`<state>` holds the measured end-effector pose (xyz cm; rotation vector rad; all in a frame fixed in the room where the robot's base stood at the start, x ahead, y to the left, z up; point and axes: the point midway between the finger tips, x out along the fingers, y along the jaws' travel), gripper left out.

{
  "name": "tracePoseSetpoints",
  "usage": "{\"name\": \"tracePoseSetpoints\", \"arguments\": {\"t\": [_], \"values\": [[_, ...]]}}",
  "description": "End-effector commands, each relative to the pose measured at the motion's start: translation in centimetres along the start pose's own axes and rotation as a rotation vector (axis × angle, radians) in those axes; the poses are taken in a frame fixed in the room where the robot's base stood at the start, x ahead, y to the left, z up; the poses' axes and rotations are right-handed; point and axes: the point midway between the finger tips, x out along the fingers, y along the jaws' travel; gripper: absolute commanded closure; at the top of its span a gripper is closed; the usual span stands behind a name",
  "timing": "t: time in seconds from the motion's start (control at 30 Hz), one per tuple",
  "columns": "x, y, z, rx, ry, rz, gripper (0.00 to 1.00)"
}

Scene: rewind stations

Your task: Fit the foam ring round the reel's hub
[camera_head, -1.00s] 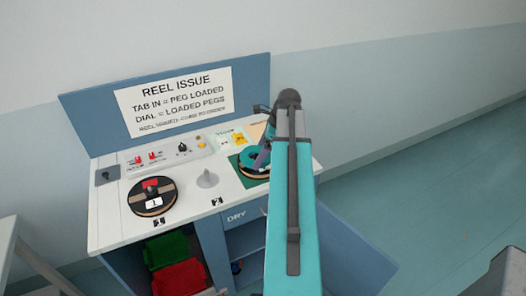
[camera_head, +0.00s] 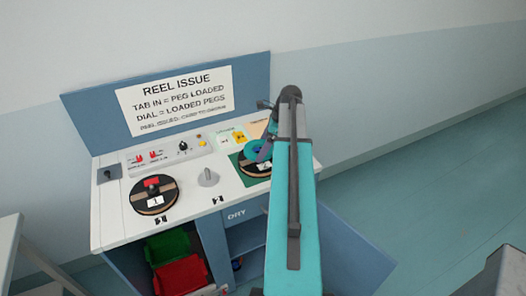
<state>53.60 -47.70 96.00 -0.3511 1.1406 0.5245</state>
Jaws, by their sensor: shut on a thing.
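A dark reel (camera_head: 246,171) with a tan band lies on the green mat (camera_head: 235,158) at the right end of the white counter. A teal ring (camera_head: 252,147), which looks like the foam ring, shows just above the reel in the picture, tilted. My gripper (camera_head: 262,153) is shut on the ring at its right side. The ring looks apart from the reel. The reel's hub is hidden behind the ring and my gripper, and my teal arm covers the counter's right part.
Another black reel (camera_head: 154,207) with a red piece and a card marked 1 lies at left. A bare grey peg (camera_head: 208,178) stands between the reels. A switch panel (camera_head: 165,154) and a sign board (camera_head: 178,98) are behind. Green and red bins (camera_head: 180,276) sit below.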

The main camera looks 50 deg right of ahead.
Motion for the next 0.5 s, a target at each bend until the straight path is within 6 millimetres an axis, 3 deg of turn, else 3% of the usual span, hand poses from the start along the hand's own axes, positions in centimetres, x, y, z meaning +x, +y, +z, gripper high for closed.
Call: {"name": "tracePoseSetpoints", "arguments": {"t": [0.5], "values": [[2.7, 0.0, -1.1, 0.0, 0.0, 0.0, 0.27]]}}
